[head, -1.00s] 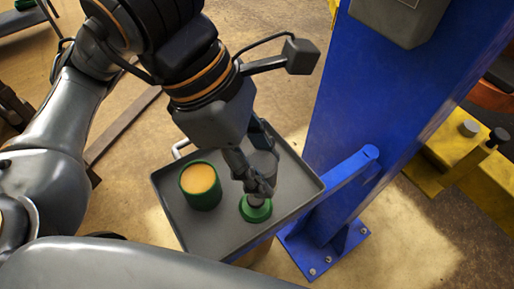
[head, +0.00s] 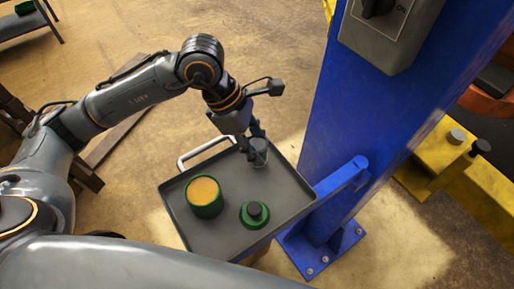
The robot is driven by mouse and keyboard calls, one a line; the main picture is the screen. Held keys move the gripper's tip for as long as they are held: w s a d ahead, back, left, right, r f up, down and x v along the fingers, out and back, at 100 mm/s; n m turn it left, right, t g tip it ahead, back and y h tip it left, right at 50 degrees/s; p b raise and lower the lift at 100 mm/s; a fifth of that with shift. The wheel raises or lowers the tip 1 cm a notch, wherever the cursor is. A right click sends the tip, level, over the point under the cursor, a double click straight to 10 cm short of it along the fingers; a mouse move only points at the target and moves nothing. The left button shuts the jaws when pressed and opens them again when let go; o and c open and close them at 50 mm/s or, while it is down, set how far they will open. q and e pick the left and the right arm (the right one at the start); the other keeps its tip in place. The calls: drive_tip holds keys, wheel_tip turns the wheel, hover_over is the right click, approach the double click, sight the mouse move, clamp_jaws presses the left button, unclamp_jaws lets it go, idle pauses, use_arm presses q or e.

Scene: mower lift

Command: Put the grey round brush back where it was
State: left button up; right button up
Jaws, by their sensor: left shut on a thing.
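The grey round brush (head: 259,153) shows as a small grey cylinder at the far edge of the dark tray (head: 228,236). My left gripper (head: 255,137) comes down from above and behind and is shut on it. The fingers hide part of it. I cannot tell whether its underside touches the tray. My right gripper is not in view.
A green can with an orange top (head: 204,196) stands at the tray's left. A round green piece with a dark knob (head: 255,214) stands nearer the front. A blue post (head: 365,120) rises close to the tray's right. The tray's middle is bare.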

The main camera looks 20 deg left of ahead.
use_arm(q)
wheel_tip(320, 180, down, 2)
drive_tip(key=shift+s+f+p, duration=0.1)
drive_tip(key=shift+p, duration=0.25)
drive_tip(key=shift+f, duration=0.2)
drive_tip(key=o, duration=0.6)
drive_tip(key=shift+b, duration=0.3)
drive_tip(key=shift+c, duration=0.2)
drive_tip(key=o, duration=0.5)
drive_tip(key=shift+c, duration=0.2)
drive_tip(key=shift+r, duration=0.1)
drive_tip(key=shift+r+p, duration=0.2)
drive_tip(key=shift+p, duration=0.15)
drive_tip(key=b+v, duration=0.1)
drive_tip(key=v, duration=1)
drive_tip(key=shift+a+r+b, duration=0.15)
drive_tip(key=shift+r+b, duration=0.2)
drive_tip(key=shift+b, duration=0.05)
